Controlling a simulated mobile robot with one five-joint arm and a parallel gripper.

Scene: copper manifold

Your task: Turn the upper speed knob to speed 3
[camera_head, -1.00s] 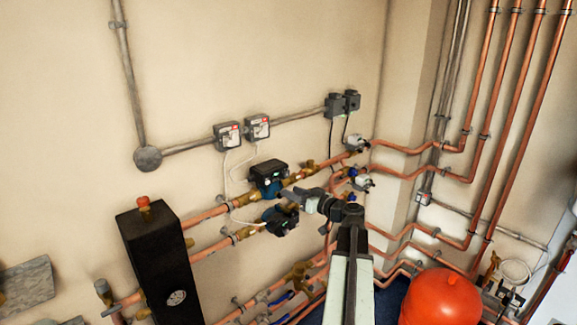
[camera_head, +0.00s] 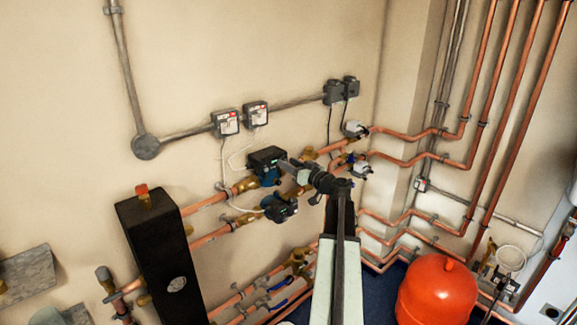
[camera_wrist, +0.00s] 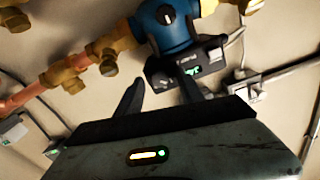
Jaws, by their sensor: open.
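The upper pump (camera_head: 268,176) has a blue body and a black control box (camera_head: 266,154) on top. In the wrist view, its blue body (camera_wrist: 167,27) and black box (camera_wrist: 187,66) with a small green display appear upside down. My gripper (camera_head: 284,164) is close to the right front of the upper pump.
A lower pump (camera_head: 281,209) sits just below, close to my arm. Copper pipes with brass fittings (camera_head: 303,177) run beside the pumps. A black tank (camera_head: 155,245) stands at left and a red vessel (camera_head: 437,292) at right. The wall above is open around two grey boxes (camera_head: 227,123).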

